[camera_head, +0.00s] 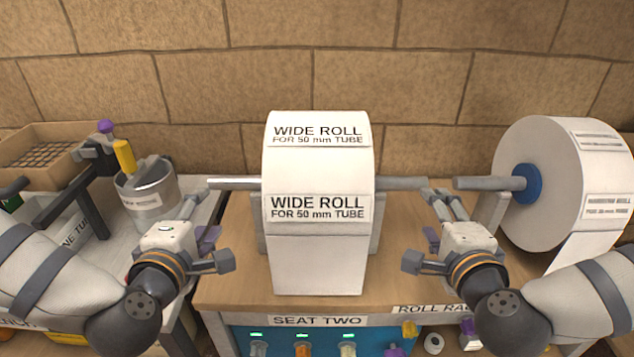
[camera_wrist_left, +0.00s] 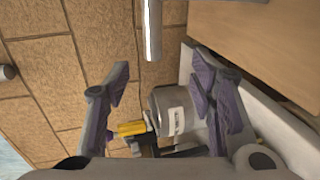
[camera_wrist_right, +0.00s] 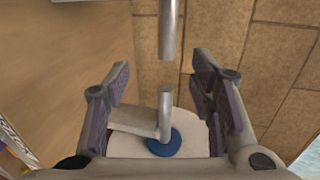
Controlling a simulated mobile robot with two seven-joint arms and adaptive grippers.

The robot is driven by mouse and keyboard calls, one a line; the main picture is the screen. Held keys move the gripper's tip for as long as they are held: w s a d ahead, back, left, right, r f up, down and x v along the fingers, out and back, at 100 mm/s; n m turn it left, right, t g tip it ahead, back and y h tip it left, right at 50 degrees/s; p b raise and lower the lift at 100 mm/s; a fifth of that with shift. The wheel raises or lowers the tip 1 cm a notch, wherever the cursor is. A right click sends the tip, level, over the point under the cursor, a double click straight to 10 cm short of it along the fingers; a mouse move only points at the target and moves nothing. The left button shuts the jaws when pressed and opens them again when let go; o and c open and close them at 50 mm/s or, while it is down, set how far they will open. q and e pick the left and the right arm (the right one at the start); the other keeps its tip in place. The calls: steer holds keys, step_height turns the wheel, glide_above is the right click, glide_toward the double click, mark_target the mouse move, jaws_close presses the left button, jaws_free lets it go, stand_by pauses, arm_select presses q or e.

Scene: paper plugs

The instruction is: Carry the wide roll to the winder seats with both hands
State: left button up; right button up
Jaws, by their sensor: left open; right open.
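The wide roll (camera_head: 319,180) is a large white roll at the middle of the head view, with its paper end hanging down in front. A grey bar sticks out at its left (camera_head: 233,184) and right (camera_head: 402,183). Grey upright supports (camera_head: 372,237) show beside and behind it; whether the bar rests on them is hidden. My left gripper (camera_head: 196,217) is open and empty just below the left bar end, which also shows ahead of its fingers in the left wrist view (camera_wrist_left: 153,30). My right gripper (camera_head: 437,218) is open and empty just below the right bar end.
Another white roll (camera_head: 549,150) with a blue hub (camera_head: 527,184) stands at the right, its bar end close to the wide roll's. A SEAT TWO label (camera_head: 318,320) marks the table's front edge.

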mark_target(231, 187)
arm_select(q)
steer(key=x, duration=1.2)
steer(key=shift+w+f, duration=0.2)
steer(key=shift+w, duration=0.2)
arm_select(e)
steer(key=x, duration=1.2)
steer(key=shift+w+f, duration=0.2)
steer(key=shift+w, duration=0.2)
arm_select(q)
steer(key=shift+d, duration=0.45)
arm_select(e)
steer(key=shift+a, duration=0.5)
arm_select(q)
steer(key=shift+d, duration=0.3)
arm_select(e)
steer(key=shift+a, duration=0.3)
